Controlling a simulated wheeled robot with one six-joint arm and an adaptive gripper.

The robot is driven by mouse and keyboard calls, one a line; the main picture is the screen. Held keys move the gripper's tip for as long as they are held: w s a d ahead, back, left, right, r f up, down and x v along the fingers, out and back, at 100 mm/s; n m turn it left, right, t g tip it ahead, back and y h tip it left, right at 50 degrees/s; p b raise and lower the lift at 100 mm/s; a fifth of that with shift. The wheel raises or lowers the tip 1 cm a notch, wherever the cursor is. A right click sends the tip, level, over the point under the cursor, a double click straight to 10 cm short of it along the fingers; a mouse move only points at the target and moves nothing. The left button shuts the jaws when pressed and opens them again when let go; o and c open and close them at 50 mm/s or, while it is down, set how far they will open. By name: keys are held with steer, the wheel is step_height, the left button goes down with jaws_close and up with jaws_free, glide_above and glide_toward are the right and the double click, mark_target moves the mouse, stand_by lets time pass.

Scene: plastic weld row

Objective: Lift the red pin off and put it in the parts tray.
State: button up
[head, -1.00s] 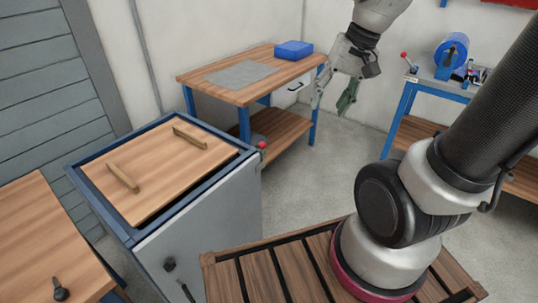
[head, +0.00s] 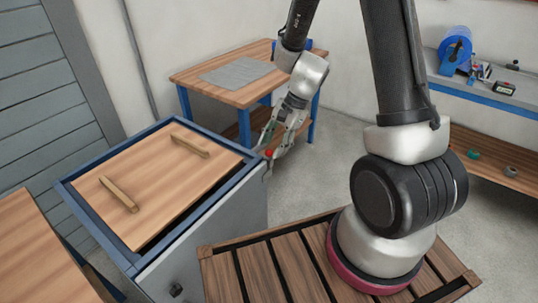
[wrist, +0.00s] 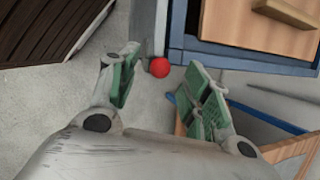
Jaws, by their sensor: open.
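The red pin shows as a round red head (wrist: 160,67) at the corner of the blue-framed cabinet (wrist: 177,25); its shaft is hidden. In the head view the red head (head: 268,153) shows at the cabinet's right corner, among my fingertips. My gripper (head: 273,147) is open and points down there. In the wrist view the pin's head lies between my two green-padded fingers, with gaps on both sides; I cannot tell the depth. A bit of blue (head: 307,44) on the back bench, perhaps the parts tray, is mostly hidden by my arm.
The cabinet carries a wooden lid (head: 165,175) with two bar handles. The back bench (head: 220,89) holds a grey mat (head: 236,72). A right-hand bench (head: 480,90) bears a blue roll and small tools. Floor (head: 310,185) is clear between cabinet and benches.

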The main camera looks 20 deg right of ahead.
steer(key=shift+x, duration=1.2)
steer(key=c, duration=1.1)
steer(key=shift+o, duration=0.2)
step_height(320, 180, up, 10)
